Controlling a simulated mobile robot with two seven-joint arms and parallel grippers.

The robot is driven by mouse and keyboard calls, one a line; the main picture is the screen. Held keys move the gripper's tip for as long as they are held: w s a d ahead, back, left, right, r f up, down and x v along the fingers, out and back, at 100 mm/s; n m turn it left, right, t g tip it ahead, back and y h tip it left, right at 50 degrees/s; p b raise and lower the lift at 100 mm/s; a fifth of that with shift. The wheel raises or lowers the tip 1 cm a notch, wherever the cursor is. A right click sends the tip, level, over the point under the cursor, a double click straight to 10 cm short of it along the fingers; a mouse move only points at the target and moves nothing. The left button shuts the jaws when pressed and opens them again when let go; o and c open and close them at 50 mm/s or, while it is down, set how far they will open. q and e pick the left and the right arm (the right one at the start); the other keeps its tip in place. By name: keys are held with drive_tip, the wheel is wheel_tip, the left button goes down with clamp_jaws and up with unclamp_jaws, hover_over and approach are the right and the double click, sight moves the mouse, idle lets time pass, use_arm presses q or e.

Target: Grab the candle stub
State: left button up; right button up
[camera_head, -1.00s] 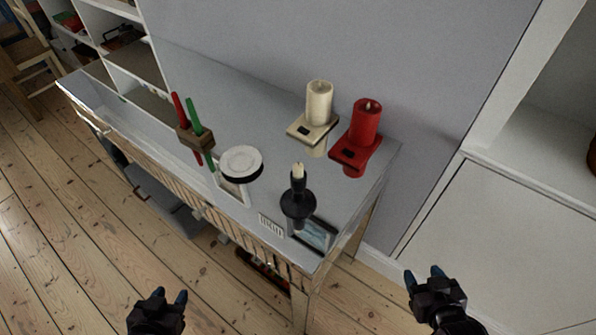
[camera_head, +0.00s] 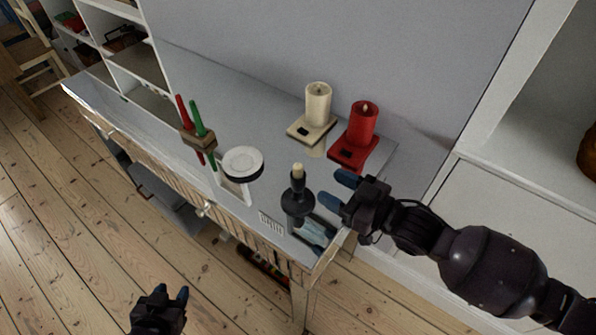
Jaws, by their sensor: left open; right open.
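A short cream candle stub (camera_head: 298,171) stands upright in a black candle holder (camera_head: 297,201) near the right front corner of a grey-white console table (camera_head: 228,84). My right gripper (camera_head: 338,188) is open, just right of the holder, with its blue-tipped fingers pointing left toward it. A visible gap lies between the fingers and the stub. My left gripper (camera_head: 172,292) is open and empty, low in front of the table above the floorboards.
A cream candle (camera_head: 317,104) and a red candle (camera_head: 362,123) on square stands are behind the holder. A white dish (camera_head: 242,161) on a stand and red and green sticks in a wooden block (camera_head: 198,142) are to the left. A small frame (camera_head: 314,232) lies near my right gripper.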

sight(302, 168)
drive_tip(key=shift+m+y, duration=0.4)
drive_tip(key=x, duration=1.1)
drive_tip(key=shift+r, duration=0.35)
drive_tip(key=shift+d, duration=0.1)
clamp_jaws()
